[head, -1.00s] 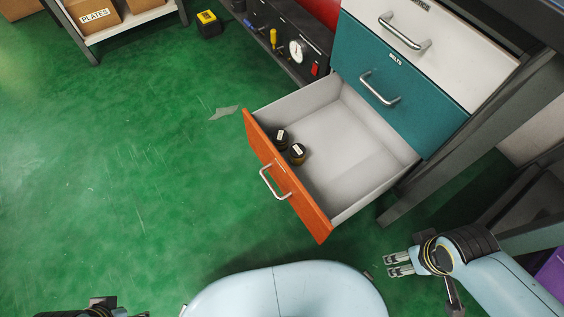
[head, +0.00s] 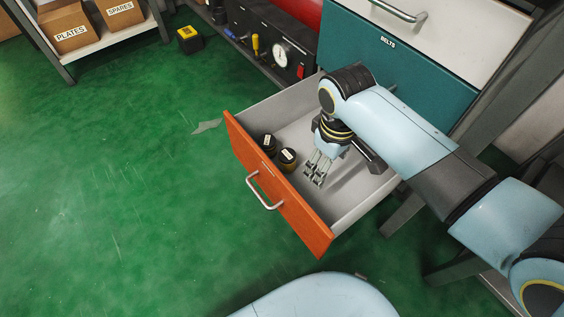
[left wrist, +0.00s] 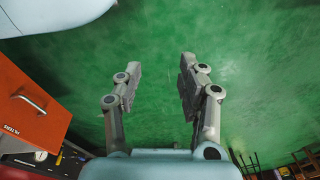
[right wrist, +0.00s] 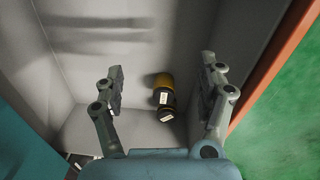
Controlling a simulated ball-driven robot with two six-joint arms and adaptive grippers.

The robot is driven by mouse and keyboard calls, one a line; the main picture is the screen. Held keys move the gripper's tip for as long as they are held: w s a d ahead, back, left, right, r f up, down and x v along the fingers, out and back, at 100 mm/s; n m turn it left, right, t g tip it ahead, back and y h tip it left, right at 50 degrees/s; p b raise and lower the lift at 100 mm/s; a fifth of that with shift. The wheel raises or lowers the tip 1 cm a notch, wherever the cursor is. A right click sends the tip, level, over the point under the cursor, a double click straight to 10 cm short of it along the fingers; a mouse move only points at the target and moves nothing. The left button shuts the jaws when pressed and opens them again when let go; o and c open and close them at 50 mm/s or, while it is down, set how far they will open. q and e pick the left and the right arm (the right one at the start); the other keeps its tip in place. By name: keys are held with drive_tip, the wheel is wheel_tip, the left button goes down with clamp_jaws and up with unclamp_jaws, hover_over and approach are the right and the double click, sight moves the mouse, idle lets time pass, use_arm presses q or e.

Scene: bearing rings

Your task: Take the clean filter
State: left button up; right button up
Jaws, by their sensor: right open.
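Two small dark filters stand in the open drawer (head: 352,205), near its orange front: one farther back (head: 268,144), one nearer my gripper (head: 288,158) with a yellowish lower body. Both have pale labels on top; I cannot tell which is clean. My right gripper (head: 315,180) is open and empty inside the drawer, pointing down just right of the nearer filter. My left gripper (left wrist: 155,85) is open and empty above the green floor.
The orange drawer front (left wrist: 28,105) reads FILTERS in the left wrist view. A closed teal BELTS drawer (head: 365,50) is above the open one. A shelf with boxes (head: 72,28) and a yellow-black block (head: 190,39) are at the back left. The floor at left is clear.

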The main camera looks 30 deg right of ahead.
drive_tip(key=n, duration=0.1)
hover_over(289, 156)
drive_tip(key=shift+s+d+f+b, duration=0.2)
drive_tip(key=shift+s+f+b, duration=0.1)
drive_tip(key=shift+f, duration=0.35)
drive_tip(key=shift+w+f+n, duration=0.25)
drive_tip(key=shift+n, duration=0.05)
wheel_tip(289, 156, down, 5)
drive_tip(key=b, duration=0.3)
drive_tip(key=shift+a, duration=0.1)
drive_tip(key=shift+b, duration=0.35)
drive_tip(key=shift+f, duration=0.3)
wheel_tip(289, 156, down, 4)
drive_tip(key=b, duration=0.3)
drive_tip(key=shift+w+a+r, duration=0.1)
drive_tip(key=shift+r, duration=0.15)
use_arm(q)
drive_tip(key=w+d+f+t+b, duration=0.1)
drive_tip(key=w+d+f+t, duration=0.1)
drive_tip(key=w+t, duration=0.3)
drive_tip(key=shift+w+f+t+h, duration=0.4)
drive_tip(key=shift+f+t, duration=0.3)
drive_tip(key=shift+f, duration=0.2)
use_arm(e)
drive_tip(key=shift+f, duration=0.5)
drive_tip(key=c, duration=1.3)
